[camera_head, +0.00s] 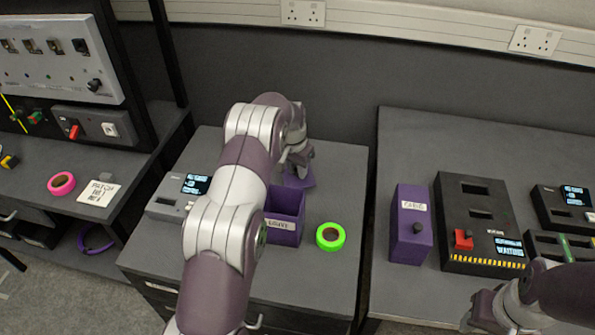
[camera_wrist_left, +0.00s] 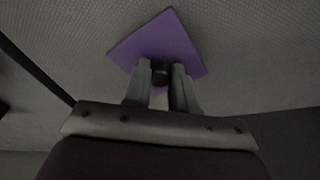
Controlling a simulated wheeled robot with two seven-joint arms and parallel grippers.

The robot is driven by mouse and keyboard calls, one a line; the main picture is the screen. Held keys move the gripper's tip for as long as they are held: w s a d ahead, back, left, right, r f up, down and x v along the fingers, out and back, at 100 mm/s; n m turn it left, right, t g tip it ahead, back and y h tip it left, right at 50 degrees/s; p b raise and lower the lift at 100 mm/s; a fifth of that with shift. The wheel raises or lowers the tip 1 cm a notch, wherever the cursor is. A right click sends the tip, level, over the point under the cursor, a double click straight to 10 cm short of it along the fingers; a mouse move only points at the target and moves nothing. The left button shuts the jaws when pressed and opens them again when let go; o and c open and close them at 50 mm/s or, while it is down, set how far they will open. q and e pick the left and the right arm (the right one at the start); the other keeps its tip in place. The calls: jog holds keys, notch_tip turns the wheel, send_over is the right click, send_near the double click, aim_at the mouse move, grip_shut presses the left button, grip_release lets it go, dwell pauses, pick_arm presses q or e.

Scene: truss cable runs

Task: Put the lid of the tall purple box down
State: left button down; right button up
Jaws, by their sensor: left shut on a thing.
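A purple box (camera_head: 286,218) with a white label stands open on the middle table, partly hidden by my left arm. My left gripper (camera_head: 299,164) is behind the box and shut on the dark knob of a flat, square purple lid (camera_head: 302,181). The lid (camera_wrist_left: 152,42) also shows in the left wrist view, with the knob (camera_wrist_left: 160,76) between the fingers (camera_wrist_left: 160,88). I cannot tell whether the lid touches the table. My right gripper (camera_head: 483,312) is at the lower right, and its fingers are not clear.
A green tape roll (camera_head: 330,237) lies right of the open box. A grey device (camera_head: 168,203) is left of my arm.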

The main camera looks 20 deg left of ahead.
aim_at(294, 180)
pick_arm(q)
jog(key=shift+f, duration=1.05)
jog(key=shift+f, duration=0.15)
jog(key=c, duration=0.9)
grip_release()
jog(key=shift+r, duration=0.55)
notch_tip(294, 180, up, 11)
jog(key=s, duration=0.2)
jog(key=shift+n, duration=0.8)
jog(key=s+d, duration=0.4)
jog(key=s, duration=0.5)
jog(key=s+d, duration=0.4)
jog(key=s, duration=0.6)
jog(key=s+d, duration=0.4)
jog(key=s, duration=0.5)
jog(key=shift+s+d+r+b, duration=0.25)
jog(key=shift+s+r+b, duration=0.05)
jog(key=shift+s+r, duration=0.1)
